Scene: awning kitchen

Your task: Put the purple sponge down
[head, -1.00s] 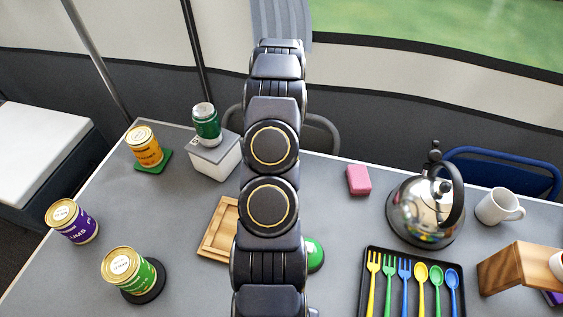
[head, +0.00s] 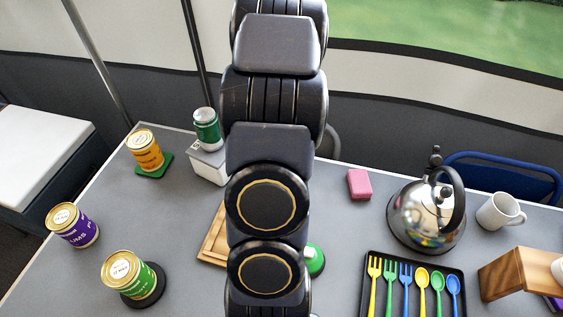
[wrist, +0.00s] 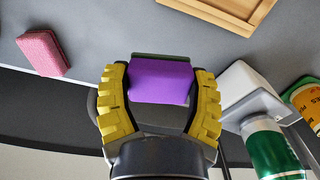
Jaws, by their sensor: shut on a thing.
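The purple sponge (wrist: 160,82) shows in the wrist view, between the yellow ridged fingers of my gripper (wrist: 160,76). My gripper is shut on it, with one finger against each side. A thin dark edge shows along the sponge's far side. I cannot tell how high the sponge is above the table (wrist: 110,35). In the head view my own arm hides the gripper and the sponge.
A green can (head: 207,129) stands on a white box (head: 209,164) to the left. A wooden tray (head: 212,238) and green dome (head: 315,259) flank my arm. Grey tabletop between pink sponge and arm is clear.

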